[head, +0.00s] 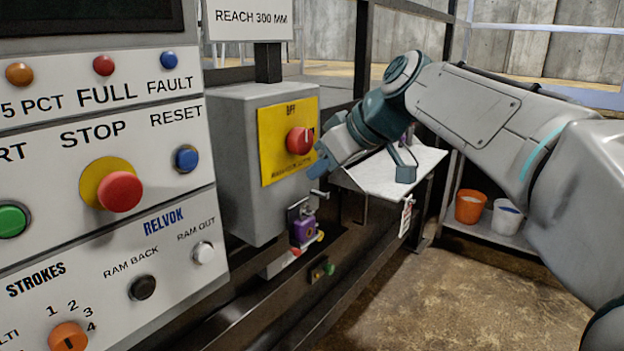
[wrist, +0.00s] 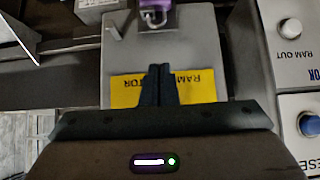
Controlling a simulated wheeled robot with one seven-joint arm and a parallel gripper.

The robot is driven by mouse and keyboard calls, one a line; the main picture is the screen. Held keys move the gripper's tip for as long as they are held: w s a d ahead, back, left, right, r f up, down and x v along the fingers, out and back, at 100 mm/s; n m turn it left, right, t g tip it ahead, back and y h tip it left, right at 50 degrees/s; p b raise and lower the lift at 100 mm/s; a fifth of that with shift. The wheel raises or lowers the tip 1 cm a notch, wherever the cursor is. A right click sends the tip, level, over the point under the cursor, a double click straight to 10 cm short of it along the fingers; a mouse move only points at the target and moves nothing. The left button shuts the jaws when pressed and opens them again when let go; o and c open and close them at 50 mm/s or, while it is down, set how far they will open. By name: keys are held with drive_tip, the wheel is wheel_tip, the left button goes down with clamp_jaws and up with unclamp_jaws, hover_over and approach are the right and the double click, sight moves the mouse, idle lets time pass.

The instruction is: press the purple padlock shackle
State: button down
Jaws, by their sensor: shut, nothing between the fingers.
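The purple padlock (head: 303,231) hangs below the grey box's yellow plate, its silver shackle (head: 300,211) at the top. In the wrist view the purple padlock (wrist: 157,6) is at the top edge, partly cut off, with the silver shackle (wrist: 154,19) on its lower side. My gripper (head: 317,166) is in front of the yellow plate, above and apart from the padlock. In the wrist view my gripper (wrist: 158,70) has its dark fingers together, empty, over the yellow plate.
The grey box (head: 230,160) carries a yellow plate (head: 272,165) with a red knob (head: 299,141) close to my gripper. A control panel (head: 100,230) with buttons stands left. A white shelf (head: 385,178) lies behind my wrist, and a lower rail (head: 280,320) runs beneath.

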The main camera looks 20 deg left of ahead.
drive_tip(key=v, duration=0.7)
drive_tip(key=shift+d, duration=0.2)
